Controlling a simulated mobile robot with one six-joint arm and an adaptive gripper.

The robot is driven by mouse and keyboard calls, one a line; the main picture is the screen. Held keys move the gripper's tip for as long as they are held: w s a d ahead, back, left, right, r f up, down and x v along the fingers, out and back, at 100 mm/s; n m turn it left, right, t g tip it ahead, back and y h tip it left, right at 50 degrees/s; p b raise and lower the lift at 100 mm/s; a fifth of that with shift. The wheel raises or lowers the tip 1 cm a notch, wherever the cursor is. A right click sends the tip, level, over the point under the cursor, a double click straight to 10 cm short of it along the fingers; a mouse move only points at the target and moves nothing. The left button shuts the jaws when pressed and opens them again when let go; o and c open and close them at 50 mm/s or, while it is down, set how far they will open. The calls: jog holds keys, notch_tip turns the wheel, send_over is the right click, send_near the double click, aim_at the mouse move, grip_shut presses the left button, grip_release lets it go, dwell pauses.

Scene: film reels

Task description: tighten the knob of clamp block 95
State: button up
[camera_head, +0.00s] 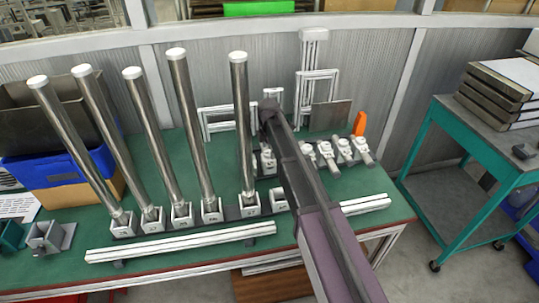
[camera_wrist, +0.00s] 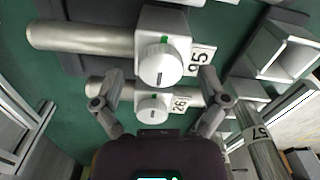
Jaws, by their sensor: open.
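In the wrist view, clamp block 95 (camera_wrist: 180,22) is a white block with a silver rod (camera_wrist: 80,39) running out to the left. Its label (camera_wrist: 199,60) reads 95. Its round white knob (camera_wrist: 160,67) faces me, with a dark mark on its face and a green mark above it. My gripper (camera_wrist: 154,92) is open, its two fingers spread to left and right below that knob in the picture. The knob (camera_wrist: 153,109) of a neighbouring block, label apparently 26, shows between the fingers. No contact is visible. In the head view my arm hides part of the block row.
Several tall silver posts (camera_head: 190,120) stand in blocks left of my arm. Several small clamps (camera_head: 345,150) lie to the right. A long white rail (camera_head: 180,243) lies along the front of the green table (camera_head: 290,240). In the wrist view, another post (camera_wrist: 262,150) is close on the right.

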jog(key=shift+f, duration=0.15)
jog(key=c, duration=1.1)
jog(key=shift+d, duration=0.15)
jog(key=shift+c, duration=0.2)
